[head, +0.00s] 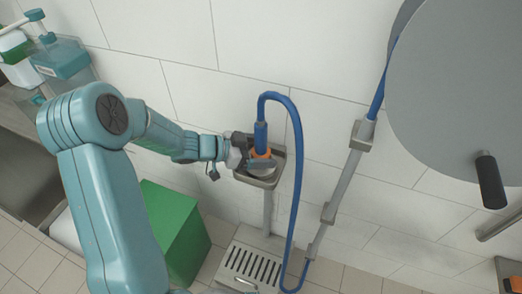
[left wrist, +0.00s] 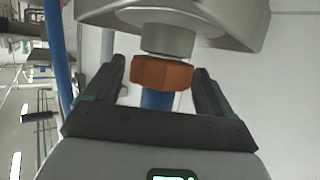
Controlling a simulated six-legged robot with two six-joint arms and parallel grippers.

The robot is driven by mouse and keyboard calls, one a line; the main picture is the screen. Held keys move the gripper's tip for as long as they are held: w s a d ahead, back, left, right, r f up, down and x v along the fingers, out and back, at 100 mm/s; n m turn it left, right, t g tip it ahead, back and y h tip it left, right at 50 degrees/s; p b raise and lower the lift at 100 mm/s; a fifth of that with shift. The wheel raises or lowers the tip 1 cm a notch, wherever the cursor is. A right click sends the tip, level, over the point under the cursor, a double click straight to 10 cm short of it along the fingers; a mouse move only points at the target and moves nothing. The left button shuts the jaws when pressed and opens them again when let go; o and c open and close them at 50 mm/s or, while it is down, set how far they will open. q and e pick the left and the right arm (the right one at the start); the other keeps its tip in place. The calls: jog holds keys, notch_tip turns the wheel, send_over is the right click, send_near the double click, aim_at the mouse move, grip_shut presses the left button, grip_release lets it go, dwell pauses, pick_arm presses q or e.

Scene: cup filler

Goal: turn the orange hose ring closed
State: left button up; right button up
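The orange hose ring (head: 261,153) sits at the lower end of the blue hose (head: 261,135), above a small metal basin (head: 262,181) on the wall. In the left wrist view the orange ring (left wrist: 161,73) lies against a metal fitting (left wrist: 167,41), with blue hose on its other side. My left gripper (head: 250,147) is at the ring. In the left wrist view its two fingers (left wrist: 159,76) stand apart on either side of the ring, with gaps showing, so it is open and not gripping. My right gripper is not in view.
A large grey disc (head: 455,80) with a black handle (head: 490,180) is at the upper right. A grey pipe (head: 340,190) runs down the wall. A green box (head: 178,230) and a slotted grate (head: 250,265) stand below. Bottles (head: 62,58) are at the upper left.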

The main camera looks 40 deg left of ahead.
pick_arm(q)
jog(key=p+v, duration=0.2)
jog(key=v, duration=1.4)
jog(key=shift+s+a, duration=0.15)
jog(key=b+x, duration=0.1)
jog(key=x, duration=1.5)
